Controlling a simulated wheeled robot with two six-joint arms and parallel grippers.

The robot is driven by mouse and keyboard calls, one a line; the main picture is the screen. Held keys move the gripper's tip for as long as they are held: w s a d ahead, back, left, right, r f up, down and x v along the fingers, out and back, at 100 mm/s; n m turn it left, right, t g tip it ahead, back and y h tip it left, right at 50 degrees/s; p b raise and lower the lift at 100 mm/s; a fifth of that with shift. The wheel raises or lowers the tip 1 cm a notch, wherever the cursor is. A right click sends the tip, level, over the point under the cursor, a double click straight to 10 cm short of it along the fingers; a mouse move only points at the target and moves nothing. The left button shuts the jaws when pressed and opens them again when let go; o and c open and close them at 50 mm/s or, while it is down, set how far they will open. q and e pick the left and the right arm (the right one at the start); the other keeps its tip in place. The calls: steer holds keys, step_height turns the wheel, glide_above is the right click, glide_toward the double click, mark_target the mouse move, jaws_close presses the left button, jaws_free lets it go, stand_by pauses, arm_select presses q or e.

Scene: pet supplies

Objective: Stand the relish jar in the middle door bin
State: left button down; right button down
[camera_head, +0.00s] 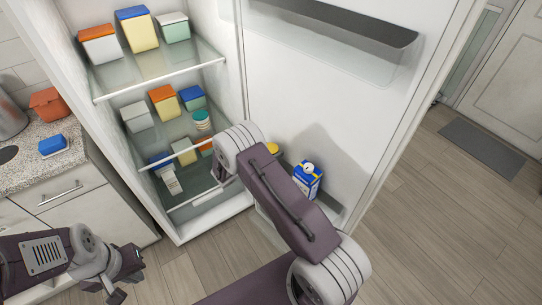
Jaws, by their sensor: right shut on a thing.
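The relish jar cannot be identified for certain. A round yellow lid (272,148) shows just beside my right forearm, its body hidden by the arm. The open fridge door carries a dark-topped bin (335,25) with a clear front in the upper part of the view, empty where visible. A lower bin, partly hidden behind my right arm, holds a blue and white carton (308,180). Which bin is the middle one cannot be told. My right gripper is hidden behind its own arm. My left gripper (127,281) is at the lower left, above the floor, apparently open and empty.
Fridge shelves (160,75) at the left hold several lidded boxes and a teal-lidded round tub (202,120). A counter (60,172) with a blue-lidded box (52,145) and an orange container (47,103) stands at far left.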

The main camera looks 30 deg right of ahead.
step_height(320, 180, down, 2)
steer(key=shift+w, duration=0.15)
steer(key=shift+f, duration=0.2)
steer(key=shift+c, duration=2)
jaws_free()
